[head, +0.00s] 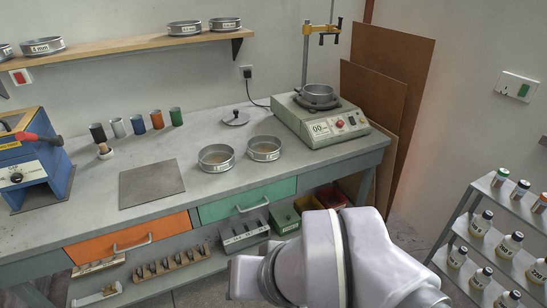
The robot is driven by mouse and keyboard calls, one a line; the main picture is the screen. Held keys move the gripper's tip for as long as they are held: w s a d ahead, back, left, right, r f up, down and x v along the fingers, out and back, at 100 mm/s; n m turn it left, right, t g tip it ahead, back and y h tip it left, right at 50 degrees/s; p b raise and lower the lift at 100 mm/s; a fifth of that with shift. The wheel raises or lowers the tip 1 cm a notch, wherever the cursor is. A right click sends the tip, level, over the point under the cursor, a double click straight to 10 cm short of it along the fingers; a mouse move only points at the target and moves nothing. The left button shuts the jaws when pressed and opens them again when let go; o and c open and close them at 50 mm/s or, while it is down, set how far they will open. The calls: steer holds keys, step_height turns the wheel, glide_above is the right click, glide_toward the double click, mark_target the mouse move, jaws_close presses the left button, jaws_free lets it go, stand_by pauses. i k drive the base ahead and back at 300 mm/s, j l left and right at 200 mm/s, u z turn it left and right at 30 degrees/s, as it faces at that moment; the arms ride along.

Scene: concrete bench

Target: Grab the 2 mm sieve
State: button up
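Several round metal sieves are in the head view. I cannot tell which is the 2 mm sieve. My arm fills the lower middle; its gripper fingers do not show.
A shaker (322,127) with a metal pan (317,92) on top stands at the bench's right. A lid (236,118), coloured cups, a grey plate (151,184) and a blue machine (32,160) are also on the bench (190,207). A bottle rack (470,238) stands at right.

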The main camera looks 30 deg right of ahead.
mark_target(262, 148)
steer(key=i+l+z, duration=0.1)
steer(key=i+z, duration=0.3)
steer(key=i, duration=0.2)
steer(key=i+z, duration=0.4)
steer(key=i, duration=0.15)
steer(key=i+j+z, duration=0.4)
steer(key=i, duration=0.15)
steer(key=i+l, duration=0.05)
steer(key=l, duration=0.05)
